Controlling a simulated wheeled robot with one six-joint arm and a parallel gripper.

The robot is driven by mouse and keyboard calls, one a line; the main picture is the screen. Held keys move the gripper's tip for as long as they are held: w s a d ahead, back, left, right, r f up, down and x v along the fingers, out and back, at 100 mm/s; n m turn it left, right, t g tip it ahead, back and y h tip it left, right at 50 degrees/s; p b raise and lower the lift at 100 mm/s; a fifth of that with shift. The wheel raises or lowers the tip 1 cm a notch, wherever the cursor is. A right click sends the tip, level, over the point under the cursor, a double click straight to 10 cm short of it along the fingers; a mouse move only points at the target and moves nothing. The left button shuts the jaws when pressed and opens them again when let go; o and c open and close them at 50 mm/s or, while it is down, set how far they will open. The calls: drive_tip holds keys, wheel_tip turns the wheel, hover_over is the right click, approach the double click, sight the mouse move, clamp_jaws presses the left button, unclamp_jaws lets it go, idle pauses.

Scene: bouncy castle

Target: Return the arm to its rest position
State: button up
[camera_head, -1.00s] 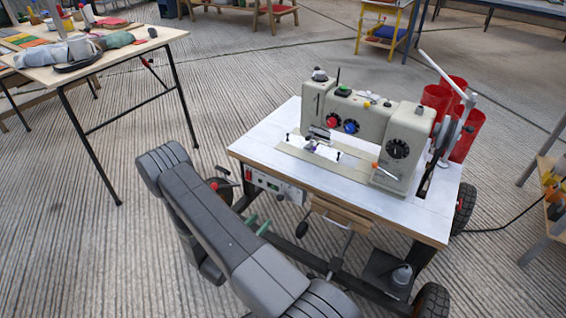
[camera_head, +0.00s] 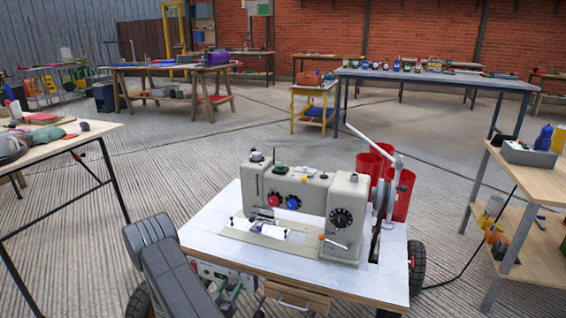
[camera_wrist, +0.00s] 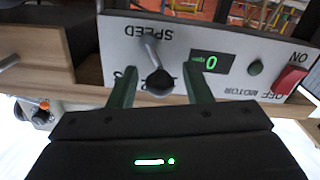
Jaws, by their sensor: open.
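My gripper (camera_wrist: 160,80) is open in the wrist view, its two green fingers apart on either side of a grey speed lever with a dark round knob (camera_wrist: 159,82). I cannot tell whether the fingers touch it. The control panel (camera_wrist: 235,35) appears upside down, with a display, a green button and a red switch. In the head view my grey arm (camera_head: 170,265) reaches down at lower left, beside the front of the sewing machine table (camera_head: 195,232). The beige sewing machine (camera_head: 312,210) stands on that table.
Red cylinders (camera_head: 401,195) stand behind the machine. A wooden table (camera_head: 30,140) is at left, a wooden shelf table (camera_head: 535,172) at right. Workbenches, including a blue-framed one (camera_head: 440,80), stand farther back. Open floor (camera_head: 230,140) lies between.

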drive_tip(key=shift+s, duration=0.1)
drive_tip(key=p+v, duration=0.3)
drive_tip(key=v, duration=1)
drive_tip(key=b+x, duration=0.3)
drive_tip(key=x, duration=1)
drive_tip(key=shift+d, duration=0.1)
drive_tip(key=m, duration=0.2)
drive_tip(key=m+p, duration=0.1)
drive_tip(key=shift+d+r, duration=0.25)
drive_tip(key=shift+d, duration=0.05)
drive_tip(key=shift+s+d+m+p, duration=0.15)
drive_tip(key=shift+m+p, duration=0.1)
drive_tip(key=shift+m, duration=0.45)
drive_tip(key=shift+s+d+m+p, duration=0.15)
drive_tip(key=shift+m+p, duration=0.1)
drive_tip(key=shift+m, duration=0.45)
drive_tip(key=shift+w+d, duration=0.1)
